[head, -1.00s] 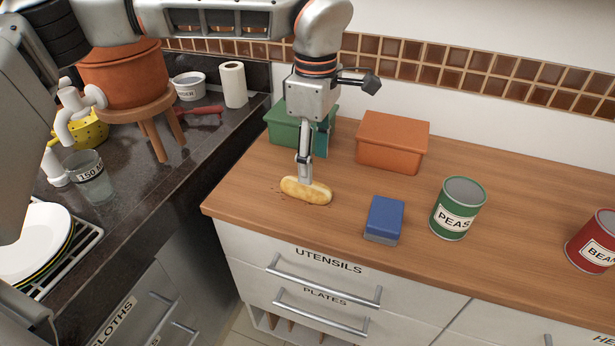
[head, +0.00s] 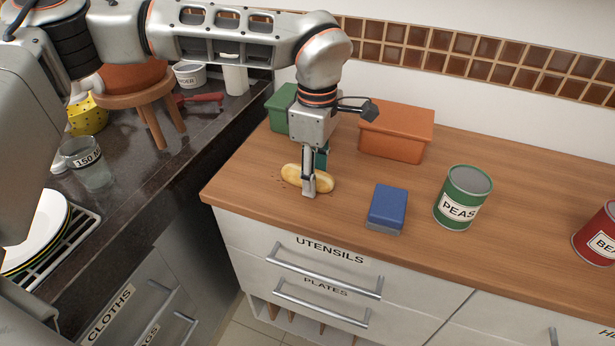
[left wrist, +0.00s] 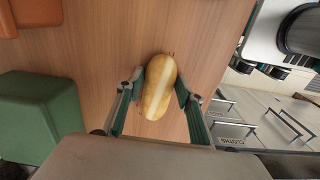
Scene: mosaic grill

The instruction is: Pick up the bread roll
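The bread roll (head: 325,184) is a long golden loaf lying on the wooden counter, left of the blue box. My left gripper (head: 315,177) points down over it, one finger in front of the roll and one behind. In the left wrist view the roll (left wrist: 159,88) lies between the two spread fingers (left wrist: 160,84), with its ends free. The fingers are open and close to its sides; firm contact does not show. The near finger hides part of the roll's middle in the head view. My right gripper is not in view.
A blue box (head: 386,208), a green peas can (head: 463,197) and a red can (head: 597,235) stand to the right. An orange bin (head: 397,133) and a green bin (head: 282,109) stand behind. The counter's front edge is close in front of the roll.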

